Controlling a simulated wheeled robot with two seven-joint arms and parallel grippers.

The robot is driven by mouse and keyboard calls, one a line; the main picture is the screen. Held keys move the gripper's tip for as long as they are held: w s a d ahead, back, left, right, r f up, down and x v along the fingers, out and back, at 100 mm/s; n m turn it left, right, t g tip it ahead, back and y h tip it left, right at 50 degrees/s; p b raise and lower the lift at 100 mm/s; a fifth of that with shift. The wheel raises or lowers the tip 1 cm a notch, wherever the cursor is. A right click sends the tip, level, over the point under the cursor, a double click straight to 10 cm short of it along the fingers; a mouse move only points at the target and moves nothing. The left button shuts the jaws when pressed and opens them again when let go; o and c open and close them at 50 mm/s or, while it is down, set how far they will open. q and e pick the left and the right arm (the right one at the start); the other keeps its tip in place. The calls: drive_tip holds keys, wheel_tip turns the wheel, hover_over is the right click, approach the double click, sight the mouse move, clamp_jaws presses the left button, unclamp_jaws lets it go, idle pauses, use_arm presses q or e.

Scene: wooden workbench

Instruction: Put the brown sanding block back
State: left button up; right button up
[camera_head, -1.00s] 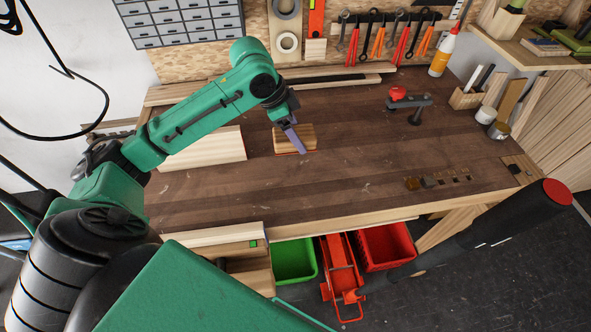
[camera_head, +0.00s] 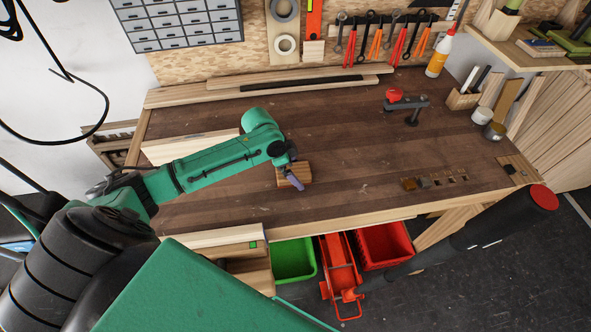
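The brown sanding block (camera_head: 300,170), a striped wooden block with a reddish-brown lower edge, is low over the middle left of the bench top. My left gripper (camera_head: 295,181) comes in from the left and is at the block, with a lavender finger across its near side. It appears shut on the block; the far finger is hidden. I cannot tell whether the block touches the bench. My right gripper is not in view.
A pale board (camera_head: 185,146) lies left, a red-topped clamp (camera_head: 393,96) at back right. Green (camera_head: 293,262) and red (camera_head: 384,246) bins are below the front edge. The bench middle is clear.

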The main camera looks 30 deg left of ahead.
use_arm(q)
drive_tip(key=b+v, duration=0.1)
drive_tip(key=v, duration=1.1)
